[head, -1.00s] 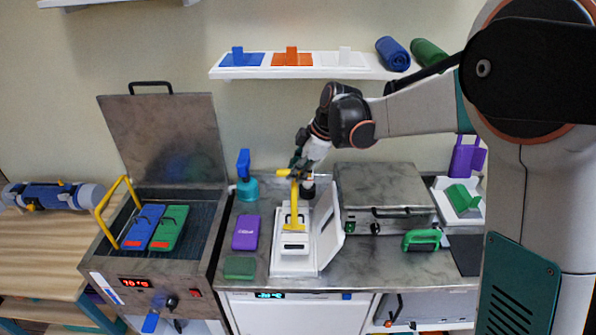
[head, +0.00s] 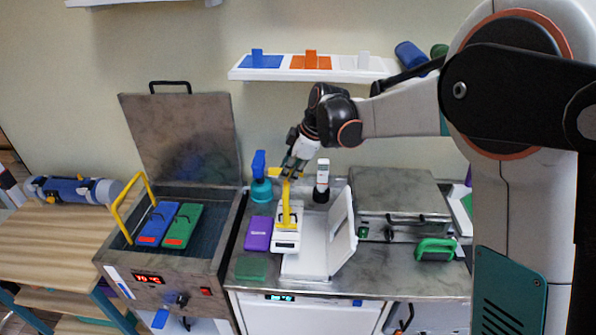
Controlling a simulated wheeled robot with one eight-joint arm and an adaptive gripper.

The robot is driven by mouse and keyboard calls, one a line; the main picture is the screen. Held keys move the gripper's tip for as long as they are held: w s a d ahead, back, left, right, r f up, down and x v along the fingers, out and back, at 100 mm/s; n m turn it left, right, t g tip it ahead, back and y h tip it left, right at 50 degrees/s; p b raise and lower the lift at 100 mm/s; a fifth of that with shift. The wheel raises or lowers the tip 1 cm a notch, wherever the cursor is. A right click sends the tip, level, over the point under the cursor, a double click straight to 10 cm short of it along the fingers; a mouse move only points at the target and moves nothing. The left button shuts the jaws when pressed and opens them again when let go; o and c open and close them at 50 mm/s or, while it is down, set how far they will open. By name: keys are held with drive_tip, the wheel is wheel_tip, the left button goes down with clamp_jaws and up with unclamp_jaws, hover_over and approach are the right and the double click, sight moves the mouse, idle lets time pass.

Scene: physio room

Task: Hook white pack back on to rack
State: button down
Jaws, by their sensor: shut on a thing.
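The white pack (head: 286,241) hangs at the lower end of a yellow hook tool (head: 287,208), tilted toward me, over the left part of an open white case (head: 318,256). My gripper (head: 292,170) is shut on the upper end of the yellow tool. Whether the pack touches the case is hard to tell. The open steel tank (head: 170,270) at left holds a blue pack (head: 158,224) and a green pack (head: 183,226) side by side. A yellow bar frame (head: 134,200) rises at its left side and seems part of the rack. The rack's hanging points are not clear.
A purple pack (head: 258,234) lies between tank and case, with a small green pad (head: 251,268) in front. The tank's lid (head: 182,140) stands open. A steel box (head: 400,192) is at right.

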drive_tip(key=w+a+p, duration=0.1)
drive_tip(key=w+a, duration=0.2)
drive_tip(key=a, duration=1.2)
drive_tip(key=w+a+p, duration=0.1)
drive_tip(key=w+a, duration=0.3)
drive_tip(key=a, duration=1.1)
drive_tip(key=shift+w, duration=0.15)
idle(1.2)
drive_tip(key=shift+a+f, duration=0.1)
drive_tip(key=shift+f+b, duration=1.3)
drive_tip(key=shift+f, duration=1.45)
idle(0.8)
